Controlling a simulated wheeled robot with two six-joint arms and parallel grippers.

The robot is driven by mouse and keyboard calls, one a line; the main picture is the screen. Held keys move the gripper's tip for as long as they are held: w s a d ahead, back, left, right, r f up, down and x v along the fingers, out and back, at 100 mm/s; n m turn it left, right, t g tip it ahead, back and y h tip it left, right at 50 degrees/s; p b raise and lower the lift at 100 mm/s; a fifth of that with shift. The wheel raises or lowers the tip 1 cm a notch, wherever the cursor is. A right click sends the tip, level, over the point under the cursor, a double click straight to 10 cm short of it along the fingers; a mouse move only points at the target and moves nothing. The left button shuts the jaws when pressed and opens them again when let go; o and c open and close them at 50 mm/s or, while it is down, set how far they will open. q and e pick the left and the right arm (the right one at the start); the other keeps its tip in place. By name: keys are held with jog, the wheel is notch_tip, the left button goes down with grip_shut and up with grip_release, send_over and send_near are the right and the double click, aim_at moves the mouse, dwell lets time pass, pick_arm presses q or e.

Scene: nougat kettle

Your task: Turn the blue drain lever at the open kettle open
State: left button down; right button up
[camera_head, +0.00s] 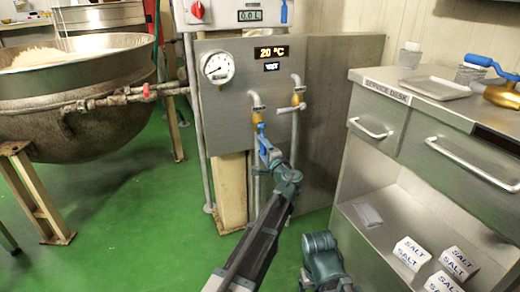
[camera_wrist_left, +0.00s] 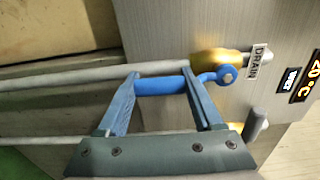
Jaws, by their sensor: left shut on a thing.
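The blue drain lever (camera_wrist_left: 160,87) lies crosswise between the fingers of my left gripper (camera_wrist_left: 163,85) in the left wrist view. Its round pivot end sits beside a brass valve body (camera_wrist_left: 212,61), next to a DRAIN label (camera_wrist_left: 258,62). In the head view my left gripper (camera_head: 264,146) reaches up to the brass valve (camera_head: 257,118) on the steel panel and is shut on the lever, of which a small blue tip (camera_head: 261,128) shows. The open kettle (camera_head: 75,105) stands at the left. My right gripper is not in view.
A service desk (camera_head: 388,94) stands at the right, with salt packs below. Green floor lies clear between kettle and panel.

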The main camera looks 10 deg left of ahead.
pick_arm(q)
jog(key=shift+d, duration=0.1)
dwell(0.5)
jog(key=shift+c, duration=0.2)
grip_release()
